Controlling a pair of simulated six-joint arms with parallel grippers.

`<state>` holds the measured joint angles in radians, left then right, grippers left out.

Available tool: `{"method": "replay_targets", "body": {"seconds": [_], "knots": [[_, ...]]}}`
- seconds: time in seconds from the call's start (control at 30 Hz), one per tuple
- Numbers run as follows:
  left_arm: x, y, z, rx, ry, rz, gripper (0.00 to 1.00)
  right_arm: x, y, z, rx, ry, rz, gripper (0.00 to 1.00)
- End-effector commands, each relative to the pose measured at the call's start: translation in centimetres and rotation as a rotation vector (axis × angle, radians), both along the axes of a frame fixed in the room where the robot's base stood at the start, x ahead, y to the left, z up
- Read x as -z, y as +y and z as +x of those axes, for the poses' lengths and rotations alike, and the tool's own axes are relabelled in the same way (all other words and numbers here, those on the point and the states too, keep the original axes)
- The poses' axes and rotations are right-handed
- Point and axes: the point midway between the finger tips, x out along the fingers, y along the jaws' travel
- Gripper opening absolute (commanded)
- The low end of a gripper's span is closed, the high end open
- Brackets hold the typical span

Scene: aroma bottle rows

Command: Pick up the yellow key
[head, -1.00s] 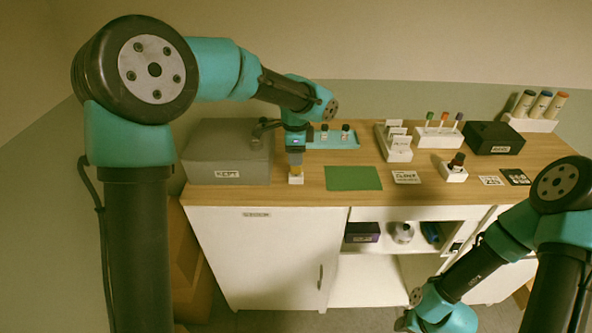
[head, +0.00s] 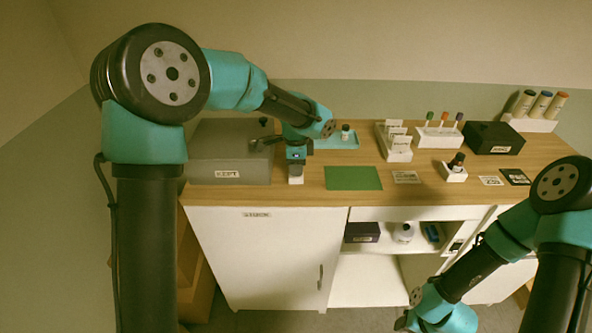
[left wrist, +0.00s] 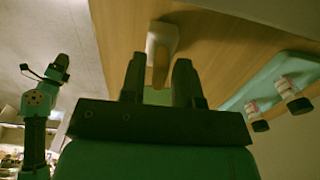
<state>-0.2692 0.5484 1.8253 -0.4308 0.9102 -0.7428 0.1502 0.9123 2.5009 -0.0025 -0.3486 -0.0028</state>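The yellow key (left wrist: 160,70) stands in a small white holder (head: 296,180) near the front edge of the counter. In the left wrist view the holder (left wrist: 162,36) lies just beyond my fingertips. My left gripper (head: 296,165) is pointing down right over the holder and hides the key in the head view. In the left wrist view the fingers of my left gripper (left wrist: 158,75) are apart, with the key between them and gaps on both sides. My right arm is at the lower right in the head view; its fingers are not clearly visible.
A grey box (head: 229,170) stands left of the holder and a green mat (head: 353,178) lies to its right. Behind is a teal tray (head: 335,143) with small bottles (head: 346,131). White racks (head: 398,152) and a black box (head: 495,138) stand farther right.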

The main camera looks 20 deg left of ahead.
Motion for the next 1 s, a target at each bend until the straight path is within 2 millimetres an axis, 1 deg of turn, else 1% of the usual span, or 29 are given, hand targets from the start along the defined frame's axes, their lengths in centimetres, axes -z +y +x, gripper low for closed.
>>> {"method": "replay_targets", "body": {"seconds": [0.03,0.2,0.3,0.73,0.87,1.0], "knots": [[0.0,0.0,0.0,0.0,0.0,0.0,0.24,0.0,0.0,0.0,0.0,0.0,0.0,0.43],[0.0,0.0,0.0,0.0,0.0,0.0,0.08,0.0,0.0,0.0,0.0,0.0,0.0,0.43],[0.0,0.0,0.0,0.0,0.0,0.0,0.0,0.0,0.0,0.0,0.0,0.0,0.0,0.43],[-0.2,0.0,0.0,0.0,0.0,0.0,0.0,0.0,0.0,0.0,0.0,0.0,0.0,0.43],[-0.9,0.0,0.0,0.0,0.0,0.0,0.0,0.0,0.0,0.0,0.0,0.0,0.0,0.43],[-2.2,0.0,0.0,0.0,-0.001,0.0,0.0,0.0,0.0,0.0,0.0,0.0,0.0,0.43]]}}
